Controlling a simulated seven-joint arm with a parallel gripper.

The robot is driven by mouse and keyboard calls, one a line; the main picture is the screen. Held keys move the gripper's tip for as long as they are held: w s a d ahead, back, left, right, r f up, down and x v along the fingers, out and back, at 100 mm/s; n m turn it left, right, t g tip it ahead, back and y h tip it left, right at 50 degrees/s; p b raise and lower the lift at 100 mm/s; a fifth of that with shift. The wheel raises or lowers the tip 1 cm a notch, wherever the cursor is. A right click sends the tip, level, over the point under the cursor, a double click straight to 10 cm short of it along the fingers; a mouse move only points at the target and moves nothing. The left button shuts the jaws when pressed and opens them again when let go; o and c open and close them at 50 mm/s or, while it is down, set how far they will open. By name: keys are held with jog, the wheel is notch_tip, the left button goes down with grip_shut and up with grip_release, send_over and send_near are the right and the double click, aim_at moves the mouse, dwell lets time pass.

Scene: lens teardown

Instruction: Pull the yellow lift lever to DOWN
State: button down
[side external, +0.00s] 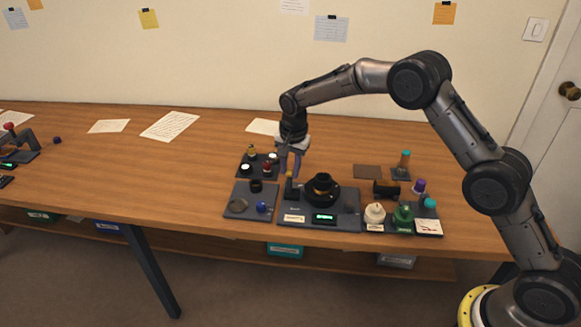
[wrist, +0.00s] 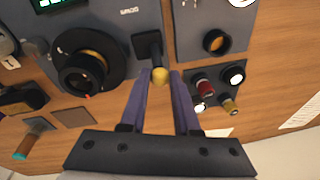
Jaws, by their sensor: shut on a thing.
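The lift lever (wrist: 159,77) has a yellow ball knob on a dark slotted base (wrist: 147,43) on the grey machine (wrist: 118,55). In the wrist view my gripper (wrist: 161,74) has its purple fingers on either side of the knob, closed on it. In the side external view my gripper (side external: 291,170) reaches down to the lever (side external: 289,188) at the left of the machine (side external: 345,205). Printed lettering, upside down and too small to read surely, is near the lever base. A black lens barrel (side external: 322,184) stands in the machine's round stage.
A dark tray with small bottles (side external: 245,168) lies behind the lever. A grey tray (side external: 233,208) with rings and a blue piece is to the left.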

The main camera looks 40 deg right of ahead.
aim_at(288, 181)
jog(key=s+a+t+h, duration=0.2)
jog(key=t+h, duration=0.1)
jog(key=shift+s+a, duration=0.2)
jog(key=shift+a, duration=0.05)
jog(key=shift+s+a+f+t+h, duration=0.25)
jog(key=shift+s+a+t+h, duration=0.3)
jog(key=shift+t+h, duration=0.45)
jog(key=shift+s+a+f+t+h, duration=0.35)
jog(key=shift+s+a+t+h, duration=0.05)
jog(key=shift+t+h, duration=0.5)
jog(key=c, duration=0.6)
grip_release()
jog(key=shift+c, duration=0.2)
jog(key=shift+s, duration=0.1)
jog(key=v, duration=1.3)
jog(key=shift+s+a, duration=0.25)
